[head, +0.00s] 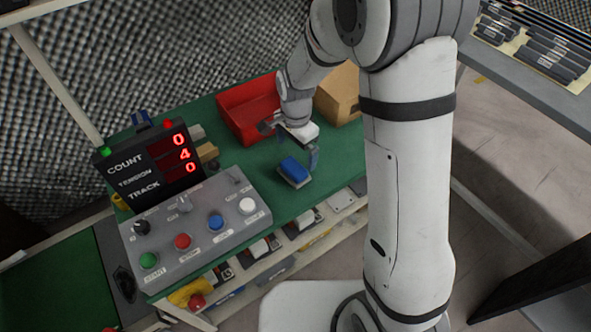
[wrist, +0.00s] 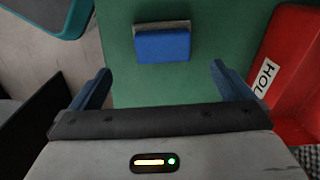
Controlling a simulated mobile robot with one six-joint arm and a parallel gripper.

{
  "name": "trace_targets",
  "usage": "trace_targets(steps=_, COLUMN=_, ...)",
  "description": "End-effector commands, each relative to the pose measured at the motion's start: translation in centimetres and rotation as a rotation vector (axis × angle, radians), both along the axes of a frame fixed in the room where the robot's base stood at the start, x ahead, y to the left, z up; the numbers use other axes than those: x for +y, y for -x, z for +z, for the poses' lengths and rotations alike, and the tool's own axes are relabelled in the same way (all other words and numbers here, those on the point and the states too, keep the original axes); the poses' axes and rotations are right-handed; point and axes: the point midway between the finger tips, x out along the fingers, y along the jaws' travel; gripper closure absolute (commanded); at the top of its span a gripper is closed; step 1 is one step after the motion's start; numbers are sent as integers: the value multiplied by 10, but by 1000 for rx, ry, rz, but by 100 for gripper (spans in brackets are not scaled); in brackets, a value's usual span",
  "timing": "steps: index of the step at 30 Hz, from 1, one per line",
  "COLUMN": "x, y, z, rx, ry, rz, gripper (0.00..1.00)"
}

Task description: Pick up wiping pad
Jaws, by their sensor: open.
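The wiping pad (head: 294,171) is a small block with a blue top and a grey layer under it. It lies on the green bench top (head: 262,172) near the front edge. In the wrist view the wiping pad (wrist: 162,46) is at the upper middle, ahead of the fingers and between their lines. My gripper (head: 290,142) is above the bench, just behind the pad, with a blue finger close to it in the picture. In the wrist view my gripper (wrist: 160,88) is open and empty, its two blue fingers wide apart. It appears clear of the pad.
A red bin (head: 243,110) stands behind the pad, and a cardboard box (head: 338,93) is to its right. A grey control panel (head: 190,228) and a black display (head: 150,164) stand to the left. The bench around the pad is clear.

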Motion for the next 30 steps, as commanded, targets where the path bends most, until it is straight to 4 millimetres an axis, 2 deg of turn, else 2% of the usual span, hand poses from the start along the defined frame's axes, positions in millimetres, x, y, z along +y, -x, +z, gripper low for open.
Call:
trace_targets(steps=6, x=5, y=-2, z=-27, rx=7, ry=2, rz=-23, gripper=0)
trace_targets(steps=14, x=5, y=-3, z=-51, rx=7, ry=2, rz=-21, gripper=0)
trace_targets(steps=21, x=6, y=-4, z=-85, rx=6, ry=2, rz=-20, gripper=0)
trace_targets(steps=28, x=6, y=-4, z=-87, rx=4, ry=1, rz=-19, gripper=0)
trace_targets(steps=30, x=6, y=-4, z=-87, rx=4, ry=1, rz=-19, gripper=5)
